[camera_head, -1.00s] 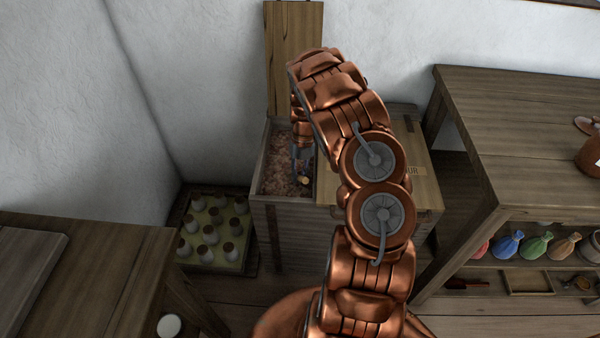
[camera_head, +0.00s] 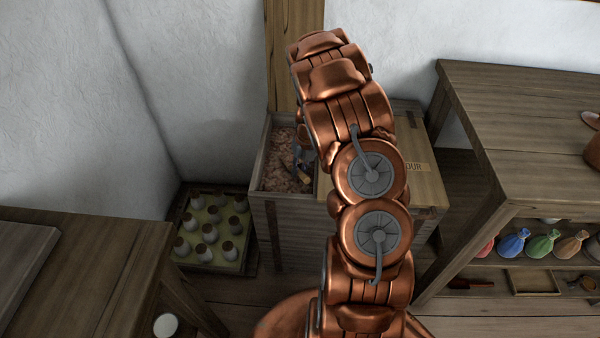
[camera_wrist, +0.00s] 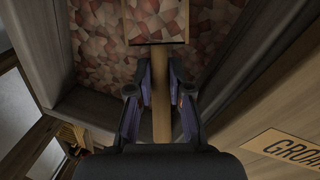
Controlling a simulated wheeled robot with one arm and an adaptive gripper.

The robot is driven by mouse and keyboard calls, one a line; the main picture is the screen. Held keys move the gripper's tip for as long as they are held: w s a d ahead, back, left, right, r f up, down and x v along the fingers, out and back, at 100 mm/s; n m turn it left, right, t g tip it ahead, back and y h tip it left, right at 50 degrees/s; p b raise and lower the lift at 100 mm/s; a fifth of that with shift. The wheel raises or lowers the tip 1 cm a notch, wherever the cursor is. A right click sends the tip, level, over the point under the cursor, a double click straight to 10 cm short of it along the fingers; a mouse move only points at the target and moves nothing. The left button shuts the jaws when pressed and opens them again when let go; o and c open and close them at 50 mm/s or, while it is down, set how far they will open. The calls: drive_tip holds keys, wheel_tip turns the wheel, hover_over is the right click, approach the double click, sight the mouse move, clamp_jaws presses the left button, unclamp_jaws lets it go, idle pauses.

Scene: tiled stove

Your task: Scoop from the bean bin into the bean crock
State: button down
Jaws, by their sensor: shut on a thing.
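The open bin (camera_head: 262,178) is the left compartment of a wooden chest, with reddish-brown and pale pieces (camera_head: 281,165) inside. My gripper (camera_wrist: 160,82) is shut on the wooden handle (camera_wrist: 161,118) of a scoop, one finger on each side. The scoop's square head (camera_wrist: 155,41) points away from me over the pieces. Similar pieces show within its walls; I cannot tell how deep they lie. In the head view my gripper (camera_head: 302,160) is inside the bin's opening, partly hidden by my arm. I cannot identify a bean crock in either view.
The chest's right compartment has a shut, labelled lid (camera_head: 423,185). A raised board (camera_head: 290,60) stands behind the bin. A crate of several jars (camera_head: 205,262) is at left.

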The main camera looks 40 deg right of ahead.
drive_tip(key=shift+s+a+r+t, duration=0.15)
drive_tip(key=shift+r+t, duration=0.35)
drive_tip(key=shift+r, duration=0.9)
drive_tip(key=s+a+p+v, duration=0.1)
drive_tip(key=p+v, duration=0.7)
drive_tip(key=v, duration=0.3)
drive_tip(key=shift+s+a+r+t+p, duration=0.25)
drive_tip(key=shift+a+r+t+p, duration=0.15)
drive_tip(key=shift+a, duration=0.3)
drive_tip(key=shift+a+n, duration=0.1)
drive_tip(key=shift+n, duration=0.2)
